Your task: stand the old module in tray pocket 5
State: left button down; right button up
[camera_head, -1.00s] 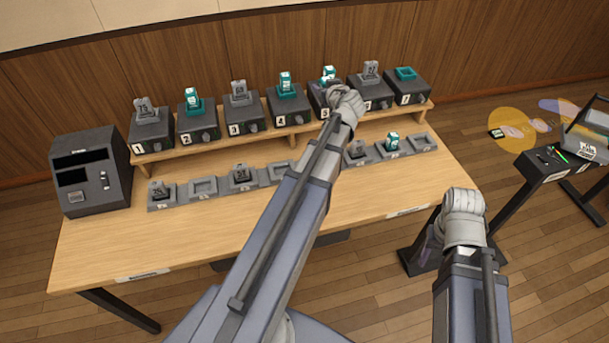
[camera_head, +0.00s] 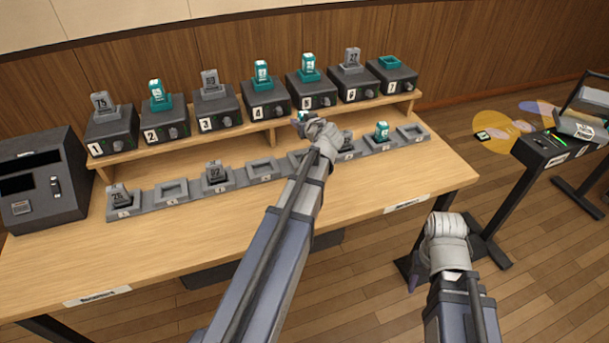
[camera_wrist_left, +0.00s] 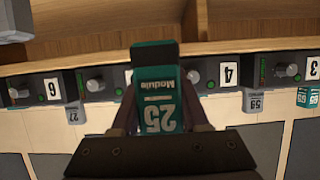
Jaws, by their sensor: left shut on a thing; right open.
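My left gripper (camera_head: 318,135) is shut on a teal module (camera_head: 303,115) marked 25, which shows large in the left wrist view (camera_wrist_left: 158,100). Another teal module (camera_head: 308,64) stands in box 5 (camera_head: 312,92) behind. My right gripper (camera_head: 447,228) is open, low at the right, away from the table; its fingertips are hard to see.
Grey modules stand in pocket 1 (camera_head: 118,195) and pocket 3 (camera_head: 215,174); a teal module (camera_head: 381,131) stands in pocket 7. Pocket 2 (camera_head: 171,190) and pocket 4 (camera_head: 262,168) are empty. Boxes line the raised shelf (camera_head: 225,139) behind. The front tabletop is clear.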

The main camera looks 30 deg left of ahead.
aim_at(302, 151)
pick_arm(q)
jog(key=shift+f+b, duration=5.05)
jog(key=shift+f, duration=0.35)
jog(key=shift+r, duration=0.15)
jog(key=c, duration=0.9)
grip_release()
jog(key=shift+f, duration=0.2)
jog(key=o, duration=0.5)
jog(key=shift+r, duration=0.1)
jog(key=shift+r, duration=0.2)
jog(key=p+v, duration=0.5)
jog(key=v, duration=0.7)
